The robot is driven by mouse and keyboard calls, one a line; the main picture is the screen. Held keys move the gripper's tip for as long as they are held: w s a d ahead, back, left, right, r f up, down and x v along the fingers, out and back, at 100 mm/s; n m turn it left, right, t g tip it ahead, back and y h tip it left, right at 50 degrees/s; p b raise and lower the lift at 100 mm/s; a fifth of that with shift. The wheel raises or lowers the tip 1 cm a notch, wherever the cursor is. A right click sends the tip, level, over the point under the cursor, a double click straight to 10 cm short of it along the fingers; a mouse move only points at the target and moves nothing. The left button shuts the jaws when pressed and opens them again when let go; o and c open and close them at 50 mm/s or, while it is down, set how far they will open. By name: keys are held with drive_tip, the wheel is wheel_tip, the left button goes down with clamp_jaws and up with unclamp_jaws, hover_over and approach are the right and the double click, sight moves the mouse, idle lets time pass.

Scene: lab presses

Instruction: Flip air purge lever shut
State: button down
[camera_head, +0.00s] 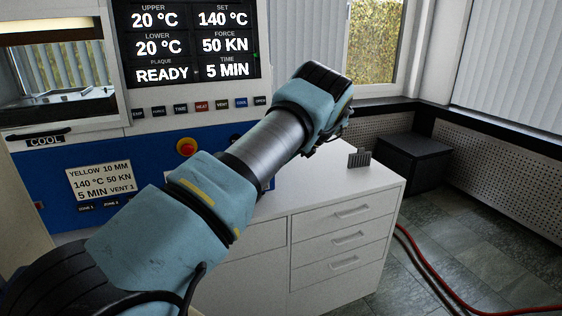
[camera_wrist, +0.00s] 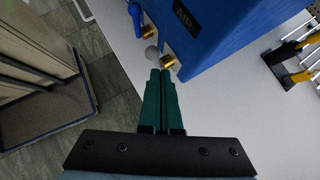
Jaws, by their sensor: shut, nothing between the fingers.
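In the wrist view my gripper (camera_wrist: 162,75) is shut and empty, its two green fingers side by side. The housing carries a black label (camera_wrist: 184,14) that seems to read AIR. A curved blue part (camera_wrist: 135,20) hangs beside the housing near the top. I cannot tell which of these parts is the air purge lever. In the head view my arm hides the gripper and the fittings.
The press panel (camera_head: 188,45) shows READY, with a red stop button (camera_head: 187,147) below. A white drawer cabinet (camera_head: 346,235) stands right of it, a grey slotted block (camera_head: 359,158) on top. A red hose (camera_head: 424,262) lies on the floor. Yellow-and-black tools (camera_wrist: 293,75) lie at the right.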

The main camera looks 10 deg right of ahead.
drive_tip(key=b+v, duration=0.3)
drive_tip(key=v, duration=0.8)
drive_tip(key=shift+w+d+b, duration=0.2)
drive_tip(key=shift+w+b, duration=0.1)
drive_tip(key=shift+f, duration=0.1)
